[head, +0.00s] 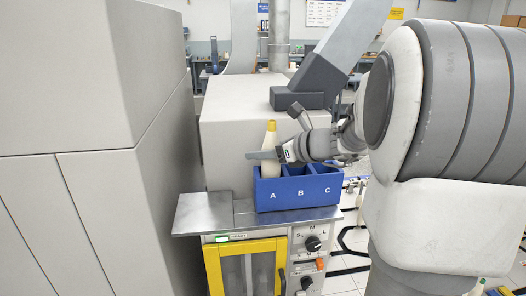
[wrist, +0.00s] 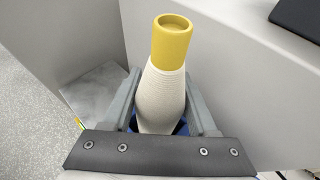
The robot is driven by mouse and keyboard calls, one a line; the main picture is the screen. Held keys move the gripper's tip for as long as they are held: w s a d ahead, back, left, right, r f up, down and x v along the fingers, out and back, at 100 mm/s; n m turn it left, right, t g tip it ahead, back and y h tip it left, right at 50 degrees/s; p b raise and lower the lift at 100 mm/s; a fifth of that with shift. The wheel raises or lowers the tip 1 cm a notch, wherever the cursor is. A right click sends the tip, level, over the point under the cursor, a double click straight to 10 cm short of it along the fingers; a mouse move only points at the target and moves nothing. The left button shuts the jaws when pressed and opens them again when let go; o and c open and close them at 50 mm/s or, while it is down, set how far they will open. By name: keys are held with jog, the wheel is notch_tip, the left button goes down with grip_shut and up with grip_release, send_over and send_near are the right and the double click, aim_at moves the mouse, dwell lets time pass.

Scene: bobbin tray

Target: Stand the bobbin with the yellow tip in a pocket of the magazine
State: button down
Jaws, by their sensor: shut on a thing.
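The bobbin (head: 270,167) is cream-coloured with a yellow tip and stands upright at pocket A of the blue magazine (head: 297,197). Its lower end is hidden behind the magazine's front wall, so I cannot tell whether it touches the pocket floor. My gripper (head: 268,154) reaches in from the right and is shut on the bobbin below its tip. In the wrist view, the bobbin (wrist: 164,95) sits between both fingers, yellow tip towards the camera, with bits of blue magazine (wrist: 181,129) around its lower part. Pockets B and C look empty.
The magazine stands on a metal worktop (head: 205,213) above a cabinet with a yellow-framed door (head: 247,270) and a control panel (head: 312,245). A large grey housing (head: 235,135) rises close behind it. A tall grey cabinet (head: 90,150) stands to the left.

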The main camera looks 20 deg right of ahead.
jog(key=shift+c, duration=0.5)
grip_release()
